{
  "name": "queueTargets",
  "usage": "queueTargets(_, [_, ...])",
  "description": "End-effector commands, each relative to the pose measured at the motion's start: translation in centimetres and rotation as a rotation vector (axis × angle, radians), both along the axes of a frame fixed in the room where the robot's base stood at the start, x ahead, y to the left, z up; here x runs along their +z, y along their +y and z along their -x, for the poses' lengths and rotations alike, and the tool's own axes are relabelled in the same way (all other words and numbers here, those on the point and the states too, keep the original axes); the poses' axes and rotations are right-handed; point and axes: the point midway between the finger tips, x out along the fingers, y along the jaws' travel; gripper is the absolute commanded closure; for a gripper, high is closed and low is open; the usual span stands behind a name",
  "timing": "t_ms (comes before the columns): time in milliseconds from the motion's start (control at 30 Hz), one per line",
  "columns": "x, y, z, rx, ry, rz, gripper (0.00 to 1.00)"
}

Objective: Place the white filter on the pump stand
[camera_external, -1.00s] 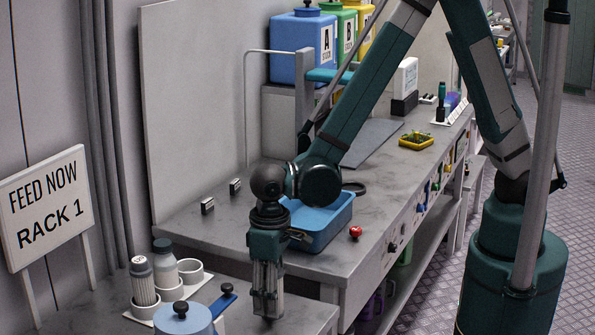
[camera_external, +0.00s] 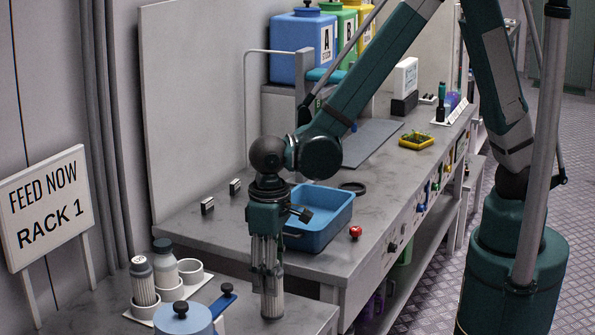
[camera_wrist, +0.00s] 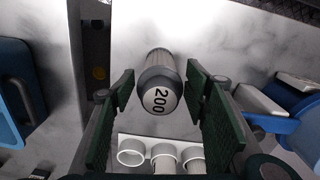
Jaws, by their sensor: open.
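A ribbed, pale cylinder (camera_external: 272,303), apparently the white filter, stands upright on the near bench. Two other capped containers, one ribbed (camera_external: 143,281) and one smooth (camera_external: 165,268), stand in a white ring holder (camera_external: 190,272); one ring is empty. I cannot tell which part is the pump stand; a blue round body with a black knob (camera_external: 181,318) stands front left.
A blue bin (camera_external: 325,222) and a red berry (camera_external: 355,232) are on the long bench beyond. A blue-handled part (camera_external: 222,300) lies near the holder. A "RACK 1" sign (camera_external: 45,208) stands left. Bare bench lies between holder and filter.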

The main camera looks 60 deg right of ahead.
Motion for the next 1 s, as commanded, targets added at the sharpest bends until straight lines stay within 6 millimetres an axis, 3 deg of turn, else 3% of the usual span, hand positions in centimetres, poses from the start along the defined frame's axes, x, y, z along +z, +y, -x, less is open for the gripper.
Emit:
queueTargets(400, [5.1,0.0,0.0,0.0,0.0,0.0,0.54])
queueTargets(1000, [6.0,0.0,0.0,0.0,0.0,0.0,0.54])
